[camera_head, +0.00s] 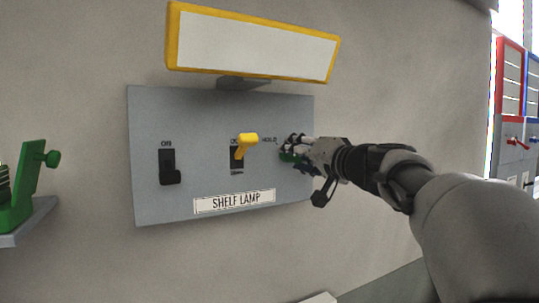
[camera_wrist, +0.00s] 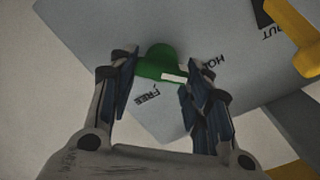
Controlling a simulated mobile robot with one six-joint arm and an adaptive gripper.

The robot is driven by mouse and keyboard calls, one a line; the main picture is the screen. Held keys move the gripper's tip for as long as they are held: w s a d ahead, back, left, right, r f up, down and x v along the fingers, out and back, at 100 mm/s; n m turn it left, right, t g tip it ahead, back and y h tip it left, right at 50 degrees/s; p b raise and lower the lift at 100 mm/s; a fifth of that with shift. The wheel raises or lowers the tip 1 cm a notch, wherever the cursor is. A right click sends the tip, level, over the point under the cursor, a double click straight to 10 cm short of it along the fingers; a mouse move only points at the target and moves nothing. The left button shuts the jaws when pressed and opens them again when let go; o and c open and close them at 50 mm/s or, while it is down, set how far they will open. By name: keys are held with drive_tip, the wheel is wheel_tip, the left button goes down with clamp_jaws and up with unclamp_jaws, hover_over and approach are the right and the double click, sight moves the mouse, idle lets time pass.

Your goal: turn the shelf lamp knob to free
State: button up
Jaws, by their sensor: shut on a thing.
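The shelf lamp panel (camera_head: 205,120) is a grey plate on the wall, labelled SHELF LAMP. Its green knob (camera_wrist: 158,62) shows in the wrist view between my fingers, with a white pointer mark. The words FREE and HOLD are printed beside the knob. The white mark lies between the two words; I cannot tell that it lines up with either. My gripper (camera_wrist: 160,80) is shut on the knob. In the head view my gripper (camera_head: 292,150) covers most of the knob at the panel's right side.
A yellow lever (camera_head: 246,141) sits on the panel just left of my gripper, and a black switch (camera_head: 169,167) farther left. A yellow-framed blank sign (camera_head: 250,45) juts out above. A green device (camera_head: 22,190) stands on a small shelf at far left. Red and blue panels are at far right.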

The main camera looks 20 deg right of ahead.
drive_tip(key=c, duration=0.4)
drive_tip(key=shift+m, duration=0.3)
drive_tip(key=m, duration=1.2)
drive_tip(key=shift+d+f+b, duration=0.1)
drive_tip(key=shift+f+b, duration=0.2)
drive_tip(key=m+p, duration=0.1)
drive_tip(key=m, duration=0.4)
drive_tip(key=shift+f, duration=0.15)
drive_tip(key=shift+m, duration=0.3)
